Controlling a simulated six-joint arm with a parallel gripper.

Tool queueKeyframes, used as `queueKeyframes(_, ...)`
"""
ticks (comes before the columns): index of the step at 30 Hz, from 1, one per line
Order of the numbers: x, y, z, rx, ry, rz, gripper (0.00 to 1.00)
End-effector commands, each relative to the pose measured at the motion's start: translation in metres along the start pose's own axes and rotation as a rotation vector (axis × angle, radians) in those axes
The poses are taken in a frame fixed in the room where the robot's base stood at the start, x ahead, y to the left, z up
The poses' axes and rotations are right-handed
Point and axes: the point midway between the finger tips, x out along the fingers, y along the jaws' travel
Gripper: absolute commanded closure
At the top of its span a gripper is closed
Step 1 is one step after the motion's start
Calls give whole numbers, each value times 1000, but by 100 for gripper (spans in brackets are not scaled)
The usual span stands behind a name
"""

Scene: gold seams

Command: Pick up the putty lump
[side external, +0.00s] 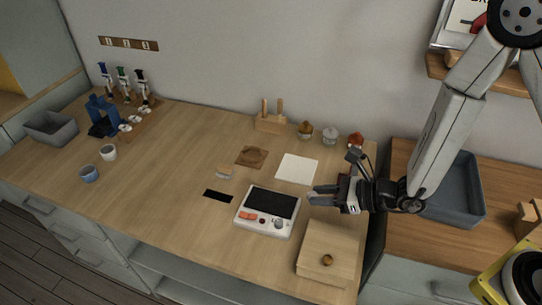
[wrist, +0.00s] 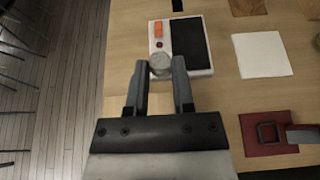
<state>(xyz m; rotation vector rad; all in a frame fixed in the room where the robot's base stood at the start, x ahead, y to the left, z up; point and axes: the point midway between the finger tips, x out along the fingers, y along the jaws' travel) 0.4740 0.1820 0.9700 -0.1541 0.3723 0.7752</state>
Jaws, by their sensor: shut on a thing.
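My gripper (side external: 315,194) is raised above the right part of the wooden worktop, with its fingers pointing left in the side view. In the wrist view my gripper (wrist: 160,72) has its two dark fingers closed around a small, round, pale grey lump, which looks like the putty lump (wrist: 160,65). The lump sits at the fingertips and appears in front of the lower left corner of the white device. In the side view the lump cannot be made out clearly between the fingers.
The white device (side external: 266,229) with a dark screen lies below left of my gripper. A wooden box with a knob (side external: 327,260) stands near the front edge. A white sheet (side external: 297,168) and brown mat (side external: 251,157) lie behind. A red plate (wrist: 268,134) shows in the wrist view.

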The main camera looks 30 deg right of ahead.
Motion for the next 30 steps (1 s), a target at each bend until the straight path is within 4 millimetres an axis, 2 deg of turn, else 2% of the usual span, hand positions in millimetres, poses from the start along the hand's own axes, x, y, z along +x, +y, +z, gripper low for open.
queueKeyframes(3, -10, 4, 1, -1, 0, 0, 100)
queueKeyframes(9, -18, 7, 2, -1, -1, 0, 100)
queueKeyframes(30, -18, 6, 2, -2, -1, 2, 100)
